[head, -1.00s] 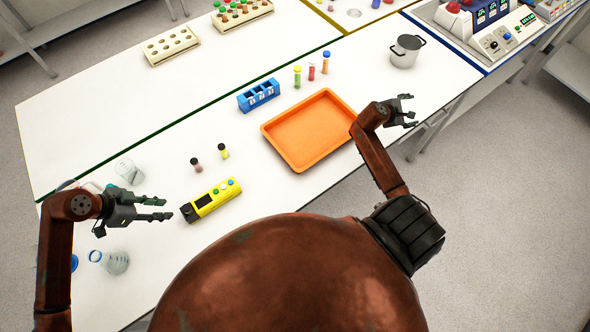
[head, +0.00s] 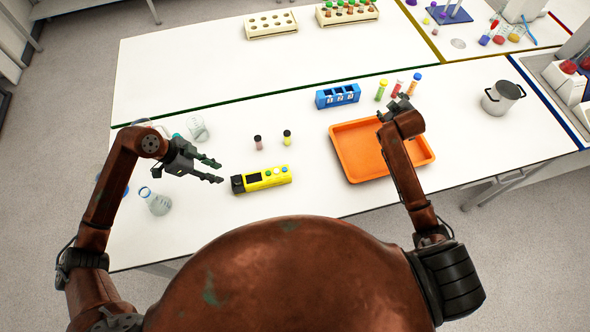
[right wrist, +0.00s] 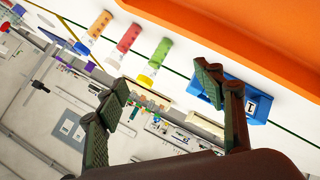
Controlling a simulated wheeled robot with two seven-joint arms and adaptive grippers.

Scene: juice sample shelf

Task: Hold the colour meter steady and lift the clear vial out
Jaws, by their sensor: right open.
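The yellow colour meter (head: 268,177) lies on the white table in front of me, with a dark screen and coloured buttons on top. I cannot make out a clear vial in it. My left gripper (head: 219,171) is open and empty, just left of the meter's dark end and apart from it. My right gripper (head: 398,105) is over the back part of the orange tray, far right of the meter. In the right wrist view my right gripper (right wrist: 165,85) is open with nothing between its fingers.
Two small capped vials, one dark (head: 258,143) and one yellow (head: 287,138), stand behind the meter. Glassware (head: 157,204) is at the left. The orange tray (head: 345,160), blue rack (head: 337,96), several coloured tubes and a metal pot (head: 502,98) are at the right.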

